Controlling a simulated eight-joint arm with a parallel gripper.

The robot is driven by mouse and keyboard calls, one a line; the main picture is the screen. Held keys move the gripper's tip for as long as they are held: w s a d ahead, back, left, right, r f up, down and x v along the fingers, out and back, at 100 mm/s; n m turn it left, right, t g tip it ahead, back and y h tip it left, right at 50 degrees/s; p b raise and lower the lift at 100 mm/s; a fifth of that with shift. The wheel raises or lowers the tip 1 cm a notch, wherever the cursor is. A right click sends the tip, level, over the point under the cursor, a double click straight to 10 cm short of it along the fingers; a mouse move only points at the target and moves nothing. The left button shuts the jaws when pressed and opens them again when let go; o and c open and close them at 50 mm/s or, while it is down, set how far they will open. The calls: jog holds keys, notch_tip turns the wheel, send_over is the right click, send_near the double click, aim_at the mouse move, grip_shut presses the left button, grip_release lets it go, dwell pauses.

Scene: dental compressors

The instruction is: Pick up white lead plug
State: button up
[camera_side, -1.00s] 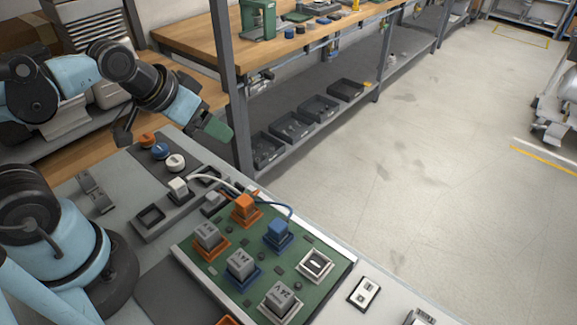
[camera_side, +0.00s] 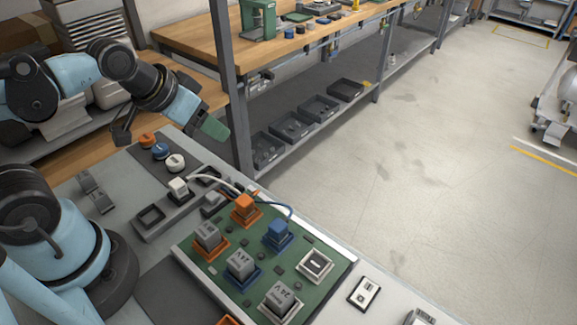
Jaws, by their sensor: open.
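The white lead plug (camera_side: 178,187) stands upright in a dark holder strip (camera_side: 180,207) left of the green board. A white lead (camera_side: 215,177) runs from it to the right, towards the board. My gripper (camera_side: 168,140) is open and empty, above and a little behind the plug, near the round caps. One dark finger hangs at the left, and the other side has a green part at the right. The gripper does not touch the plug.
Orange, blue and white round caps (camera_side: 161,152) lie behind the plug. The green board (camera_side: 205,262) carries orange and blue plugs (camera_side: 245,208), several grey blocks and an empty white-framed socket (camera_side: 316,265). An empty square socket (camera_side: 150,216) is left of the plug. A shelf post (camera_side: 238,120) stands close right of my gripper.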

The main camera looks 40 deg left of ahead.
jog(key=g, duration=0.1)
jog(key=r+g, duration=0.2)
jog(key=g, duration=0.4)
send_over(176, 182)
jog(key=shift+f, duration=6)
grip_shut()
jog(key=shift+r, duration=0.2)
